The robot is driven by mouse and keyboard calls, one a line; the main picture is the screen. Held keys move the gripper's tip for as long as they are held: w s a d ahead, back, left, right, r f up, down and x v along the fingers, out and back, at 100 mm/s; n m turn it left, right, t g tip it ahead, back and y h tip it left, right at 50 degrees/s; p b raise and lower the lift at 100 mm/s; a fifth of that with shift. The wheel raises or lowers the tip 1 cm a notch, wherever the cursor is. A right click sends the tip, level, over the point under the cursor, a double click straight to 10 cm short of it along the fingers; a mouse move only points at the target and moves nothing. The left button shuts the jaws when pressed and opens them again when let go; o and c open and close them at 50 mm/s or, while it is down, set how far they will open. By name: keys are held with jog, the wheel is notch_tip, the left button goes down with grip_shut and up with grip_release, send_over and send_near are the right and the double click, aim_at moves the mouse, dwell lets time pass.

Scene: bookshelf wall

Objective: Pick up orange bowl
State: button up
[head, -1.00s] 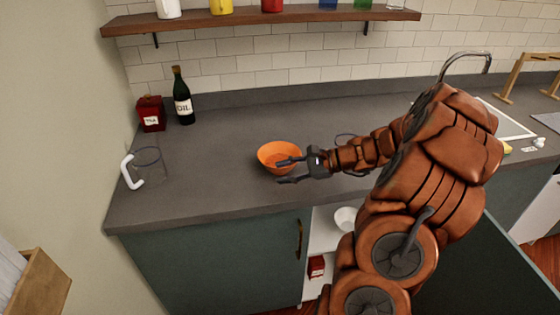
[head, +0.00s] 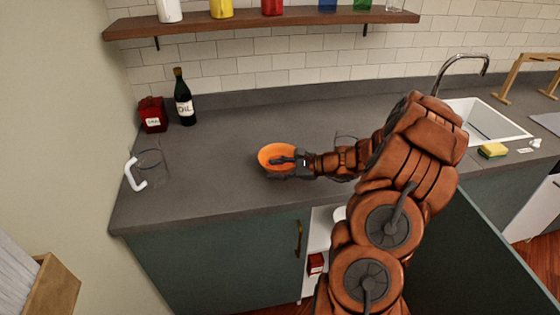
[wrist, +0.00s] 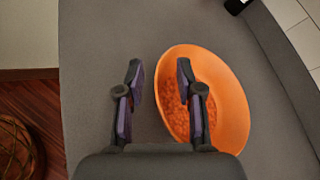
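The orange bowl (head: 266,152) sits upright on the grey counter near its front edge. It also shows in the wrist view (wrist: 234,105), right of centre, with a mottled orange inside. My gripper (head: 271,168) is low at the bowl's near right side. In the wrist view my gripper (wrist: 160,72) is open, its two fingers apart. The right finger reaches over the inside of the bowl and the left finger is outside it over the counter, so the left rim lies between them. Whether either finger touches the bowl cannot be told.
A clear mug (head: 151,168) with a white handle, a red box (head: 153,115) and a dark oil bottle (head: 184,107) stand to the left. A sponge (head: 493,150) lies by the sink (head: 480,122) at right. A wooden shelf (head: 290,18) hangs above. The counter behind the bowl is clear.

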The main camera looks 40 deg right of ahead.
jog(key=shift+w+a+f, duration=0.1)
jog(key=shift+w, duration=0.05)
grip_shut()
dwell(0.6)
